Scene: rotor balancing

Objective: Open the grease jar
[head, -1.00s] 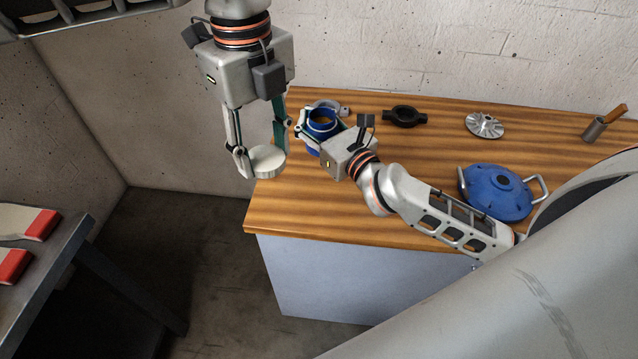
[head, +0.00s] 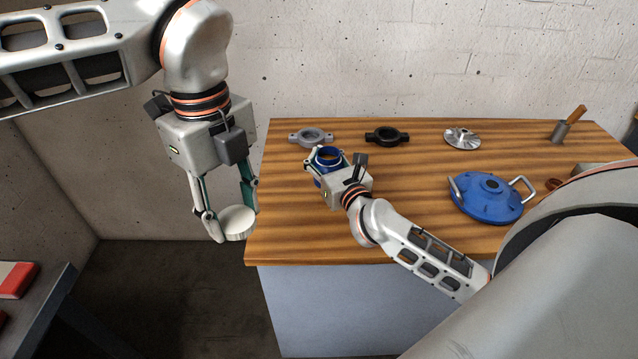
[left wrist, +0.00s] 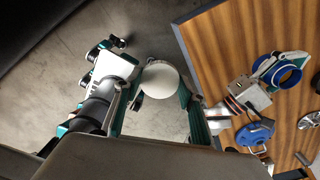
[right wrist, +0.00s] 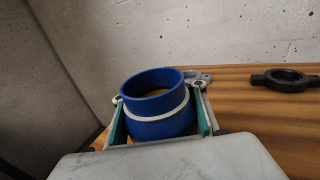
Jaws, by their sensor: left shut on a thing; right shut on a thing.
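The grease jar (head: 328,156) is a blue open-topped cylinder with a pale ring, standing at the left part of the wooden bench. Its mouth shows open in the right wrist view (right wrist: 155,95), with orange-brown inside. My right gripper (head: 316,160) is shut on the jar's sides. The white round lid (head: 237,221) is off the jar. My left gripper (head: 234,212) is shut on the lid, holding it beyond the bench's left edge, to the left of the jar. The lid also shows in the left wrist view (left wrist: 160,80) between the fingers.
On the bench (head: 420,150) stand a grey two-eared ring (head: 311,137), a black ring (head: 387,137), a silver rotor (head: 462,139), a cup with a wooden-handled tool (head: 561,131) and a blue handled cover (head: 487,198). A dark table (head: 45,295) is at lower left.

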